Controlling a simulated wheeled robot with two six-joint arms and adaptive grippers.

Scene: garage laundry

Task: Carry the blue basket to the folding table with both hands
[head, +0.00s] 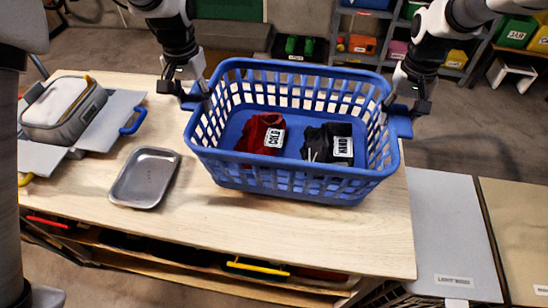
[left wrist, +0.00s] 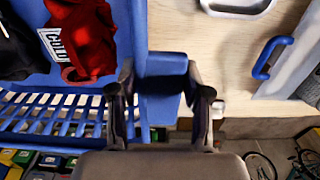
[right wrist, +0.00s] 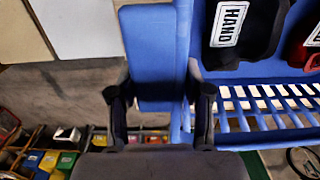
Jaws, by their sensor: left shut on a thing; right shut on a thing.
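The blue basket (head: 290,182) is over the right part of the wooden table (head: 100,228); I cannot tell whether it touches the top. It looks about level. Inside lie a red cloth labelled COLD (head: 262,133) and a black cloth labelled HAND (head: 328,143). My left gripper (head: 188,88) is shut on the basket's left handle, a flat blue tab (left wrist: 165,85). My right gripper (head: 409,100) is shut on the right handle tab (right wrist: 155,60). The table's identity as the folding table is not clear.
A grey metal tray (head: 145,178) lies left of the basket. A grey case with a white top (head: 63,103) and a blue-handled board (head: 120,108) are further left. Pale panels (head: 450,235), one labelled LIGHT WASH, stand at right. Shelves with bins (head: 362,45) are behind.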

